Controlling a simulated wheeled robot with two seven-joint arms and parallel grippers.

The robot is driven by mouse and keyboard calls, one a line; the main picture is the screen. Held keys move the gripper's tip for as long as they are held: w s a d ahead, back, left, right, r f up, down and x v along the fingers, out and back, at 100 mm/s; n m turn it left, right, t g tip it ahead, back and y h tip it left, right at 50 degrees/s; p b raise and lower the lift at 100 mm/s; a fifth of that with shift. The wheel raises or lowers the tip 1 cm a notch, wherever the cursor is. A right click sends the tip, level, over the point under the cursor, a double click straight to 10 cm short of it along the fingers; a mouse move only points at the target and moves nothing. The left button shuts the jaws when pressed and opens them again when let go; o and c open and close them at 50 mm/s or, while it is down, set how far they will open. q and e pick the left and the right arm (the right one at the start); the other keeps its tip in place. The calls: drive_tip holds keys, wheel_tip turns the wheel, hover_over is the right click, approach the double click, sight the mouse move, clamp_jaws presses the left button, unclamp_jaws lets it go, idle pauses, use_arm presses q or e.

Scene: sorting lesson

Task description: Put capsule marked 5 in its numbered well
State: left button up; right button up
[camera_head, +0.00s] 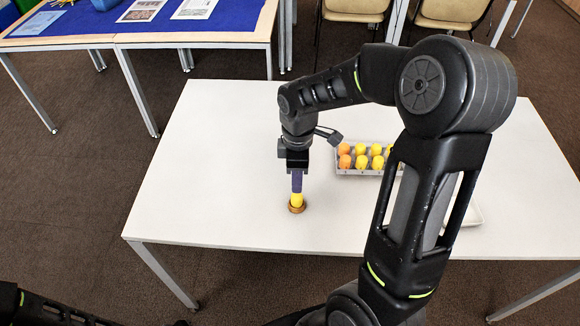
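A grey tray (363,173) with wells stands to the right of the gripper and holds several yellow and orange capsules. My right arm hides the tray's right end, and the well numbers are unreadable. My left gripper is out of view.
The white table (210,180) is clear on the left and along its front. A white shallow tray (474,215) lies at the right, partly behind my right arm. A blue-topped table (235,18) with papers and chairs (450,12) stand behind.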

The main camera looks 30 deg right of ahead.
sight(297, 195)
drive_tip(key=shift+s, duration=0.15)
drive_tip(key=shift+f, duration=0.2)
wheel_tip(297, 195, down, 7)
drive_tip(key=b, duration=0.5)
drive_tip(key=shift+r, duration=0.2)
drive_tip(key=shift+c, duration=0.4)
drive_tip(key=shift+c, duration=1.2)
drive_tip(key=shift+c, duration=0.3)
drive_tip(key=shift+r+p, duration=2.6)
drive_tip(key=shift+r, duration=0.95)
